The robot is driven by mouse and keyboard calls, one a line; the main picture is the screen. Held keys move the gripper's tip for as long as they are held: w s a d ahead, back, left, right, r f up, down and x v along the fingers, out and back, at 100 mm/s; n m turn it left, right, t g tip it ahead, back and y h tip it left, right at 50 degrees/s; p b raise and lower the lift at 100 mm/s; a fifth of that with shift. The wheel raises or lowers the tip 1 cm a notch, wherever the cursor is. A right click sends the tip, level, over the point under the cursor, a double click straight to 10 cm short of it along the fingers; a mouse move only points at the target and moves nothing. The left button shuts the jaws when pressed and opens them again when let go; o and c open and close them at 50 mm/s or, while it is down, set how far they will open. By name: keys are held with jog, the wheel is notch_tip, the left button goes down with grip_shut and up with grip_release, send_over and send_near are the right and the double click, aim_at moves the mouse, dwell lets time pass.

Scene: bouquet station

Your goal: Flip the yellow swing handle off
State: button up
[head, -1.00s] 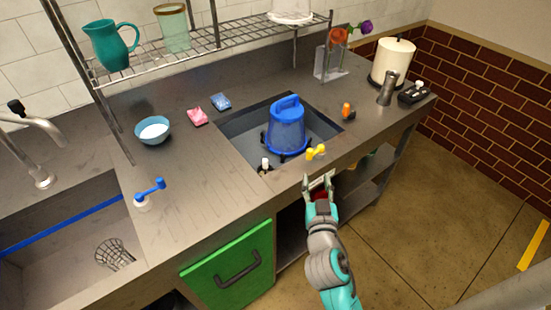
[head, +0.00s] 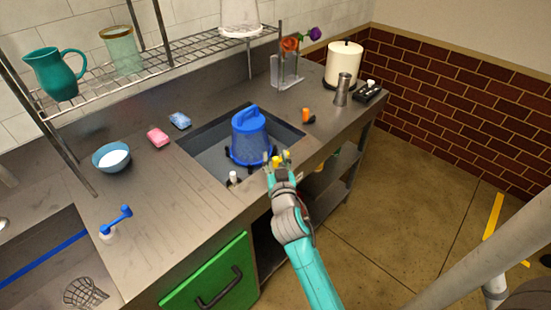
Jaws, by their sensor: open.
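The yellow swing handle (head: 277,161) stands on the counter's front strip, in front of the recessed basin. My gripper (head: 277,157) is open at the handle, with its fingers on either side of the yellow part as seen from the head. The fingers and hand hide much of the handle, so I cannot tell whether they touch it or which way its lever points.
A blue bucket-like vessel (head: 249,138) stands in the basin just behind my gripper. A small white-topped fitting (head: 233,177) is to the left. A blue swing handle (head: 117,221) stands further left. An orange-topped item (head: 308,116) is at the right. Open floor lies right.

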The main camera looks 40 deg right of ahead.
jog(key=shift+w+d, duration=0.1)
jog(key=shift+w, duration=0.05)
jog(key=shift+c, duration=0.2)
grip_shut()
jog(key=shift+w+m+g+h, duration=0.15)
jog(key=shift+m+g+h, duration=0.15)
jog(key=shift+w+m+g+h, duration=0.2)
jog(key=shift+m+g+h, duration=0.4)
jog(key=shift+h, duration=0.2)
